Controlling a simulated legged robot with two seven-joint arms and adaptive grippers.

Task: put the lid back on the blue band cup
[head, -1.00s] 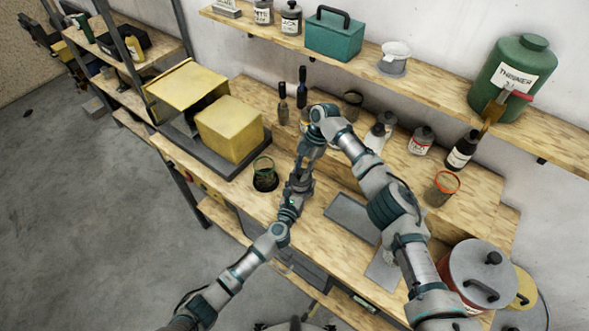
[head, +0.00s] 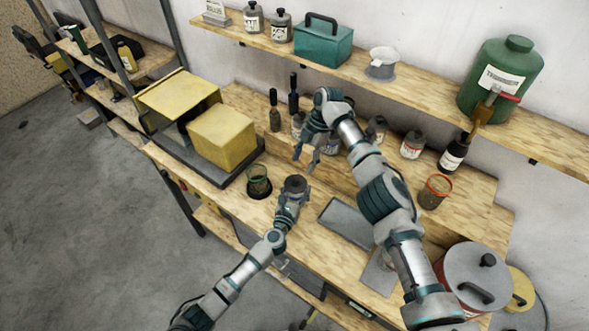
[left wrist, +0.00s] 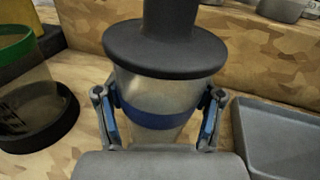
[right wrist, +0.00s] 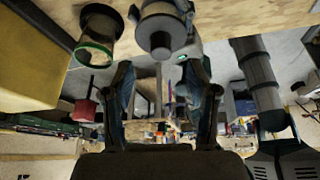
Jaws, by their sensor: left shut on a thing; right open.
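The blue band cup (left wrist: 150,117) is a clear, greyish cup with a blue band, upright between the fingers of my left gripper (head: 289,200), which is shut on it. The dark lid (left wrist: 165,50), a wide disc with a thick knob, sits level on the cup's rim. The lid (head: 296,184) also shows from above in the head view, and its knob (right wrist: 160,42) faces the right wrist camera. My right gripper (head: 306,162) is open and empty, apart from the lid, up and slightly right of it in the head view.
A green-rimmed cup (head: 258,182) stands left of my left gripper near the yellow box (head: 222,138). A grey tray (head: 347,222) lies to the right. Several bottles and an orange-rimmed cup (head: 435,192) stand behind on the raised step. Bare bench lies around the held cup.

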